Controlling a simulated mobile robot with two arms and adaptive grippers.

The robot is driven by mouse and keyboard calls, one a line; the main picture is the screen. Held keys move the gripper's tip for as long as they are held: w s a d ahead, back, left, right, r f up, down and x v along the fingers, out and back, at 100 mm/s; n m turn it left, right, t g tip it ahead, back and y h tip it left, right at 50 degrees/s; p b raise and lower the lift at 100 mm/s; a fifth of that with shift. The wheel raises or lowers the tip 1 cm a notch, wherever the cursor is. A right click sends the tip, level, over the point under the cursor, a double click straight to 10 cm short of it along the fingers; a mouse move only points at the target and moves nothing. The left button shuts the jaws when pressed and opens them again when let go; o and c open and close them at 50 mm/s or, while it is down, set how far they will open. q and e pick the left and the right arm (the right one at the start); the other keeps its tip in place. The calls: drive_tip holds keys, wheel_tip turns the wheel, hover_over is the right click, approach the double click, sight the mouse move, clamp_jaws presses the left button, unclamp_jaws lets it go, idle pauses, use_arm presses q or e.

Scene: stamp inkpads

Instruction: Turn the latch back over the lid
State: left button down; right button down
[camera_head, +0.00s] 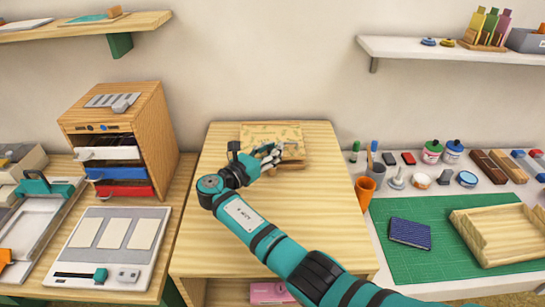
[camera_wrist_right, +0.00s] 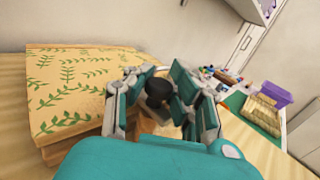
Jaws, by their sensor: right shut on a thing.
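A flat wooden box (camera_head: 262,132) with a leaf-patterned lid sits near the back of the middle table, and its lid (camera_wrist_right: 75,90) fills the left of the wrist view. The lid looks closed. My left gripper is not in view.
The middle wooden table (camera_head: 325,210) is otherwise clear. A drawer cabinet (camera_head: 150,105) stands to the left. On the right, a bench holds an orange cup (camera_head: 365,190), a green mat (camera_head: 410,265), a blue pad (camera_head: 410,233) and a wooden tray (camera_head: 495,235).

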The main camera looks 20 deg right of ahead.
drive_tip(key=shift+a+f+m+g+h+b, duration=0.1)
drive_tip(key=shift+f+m+g+h+b, duration=0.2)
drive_tip(key=shift+g, duration=0.1)
drive_tip(key=shift+s, duration=0.1)
drive_tip(key=c, duration=1.1)
unclamp_jaws()
drive_tip(key=shift+a+r, duration=0.1)
drive_tip(key=shift+r, duration=0.1)
drive_tip(key=shift+r, duration=0.15)
wheel_tip(320, 180, up, 10)
drive_tip(key=shift+f, duration=0.15)
